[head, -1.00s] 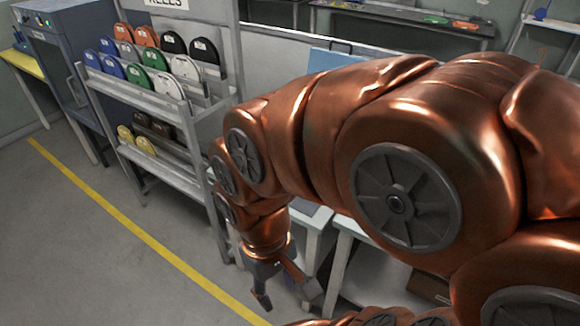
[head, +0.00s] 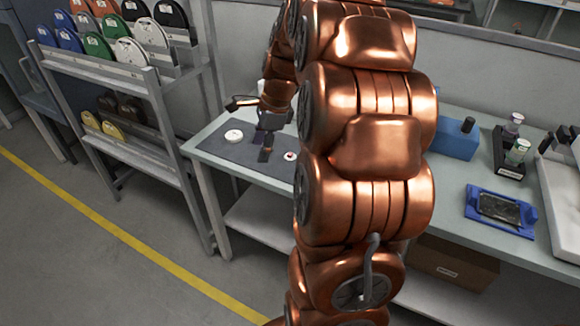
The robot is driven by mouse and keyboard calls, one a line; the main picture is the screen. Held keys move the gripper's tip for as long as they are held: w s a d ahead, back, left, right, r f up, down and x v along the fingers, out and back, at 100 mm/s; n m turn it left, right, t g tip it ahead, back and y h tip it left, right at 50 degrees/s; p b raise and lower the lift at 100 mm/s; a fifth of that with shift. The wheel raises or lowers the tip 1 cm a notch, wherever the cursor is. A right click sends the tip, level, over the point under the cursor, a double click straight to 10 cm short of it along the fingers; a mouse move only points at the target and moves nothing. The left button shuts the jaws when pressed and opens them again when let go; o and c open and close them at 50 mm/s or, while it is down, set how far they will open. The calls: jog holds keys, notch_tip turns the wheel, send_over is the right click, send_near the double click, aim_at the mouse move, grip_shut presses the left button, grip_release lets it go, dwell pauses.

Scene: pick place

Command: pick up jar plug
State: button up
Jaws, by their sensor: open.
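A dark mat (head: 222,152) lies at the left end of the workbench. A white round flat piece (head: 234,136) lies on it, left of my gripper. A small white piece with a red spot (head: 290,156) lies on the mat to the right, close to my arm. I cannot tell for sure which of these is the jar plug. My gripper (head: 264,148) points down over the mat between the two pieces, open and apparently empty. Its height above the mat is hard to judge. My arm hides part of the mat and bench.
On the bench's right side are a blue box (head: 457,140), a black holder (head: 508,163) with small bottles, and a blue tray (head: 500,212) with a dark plate. A shelf rack (head: 150,100) with coloured reels stands left of the bench. A cardboard box (head: 452,268) sits below.

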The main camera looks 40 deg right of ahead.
aim_at(292, 156)
jog(key=d+f+m+t+b, duration=0.1)
jog(key=d+f+m+b, duration=0.2)
jog(key=d, duration=0.5)
jog(key=d+f+m+t, duration=0.1)
jog(key=d+f+m, duration=0.2)
jog(key=d+m, duration=0.4)
jog(key=shift+n+h, duration=0.5)
jog(key=shift+n, duration=0.1)
jog(key=shift+w+d+b+x, duration=0.1)
jog(key=shift+d+x, duration=0.15)
jog(key=shift+x, duration=1.1)
jog(key=shift+w+d+b+x, duration=0.1)
jog(key=shift+d+x, duration=0.15)
jog(key=shift+x, duration=1.1)
jog(key=shift+w+d+b+x, duration=0.1)
jog(key=shift+d+x, duration=0.15)
jog(key=shift+x, duration=1.1)
jog(key=shift+r, duration=0.1)
jog(key=c, duration=0.9)
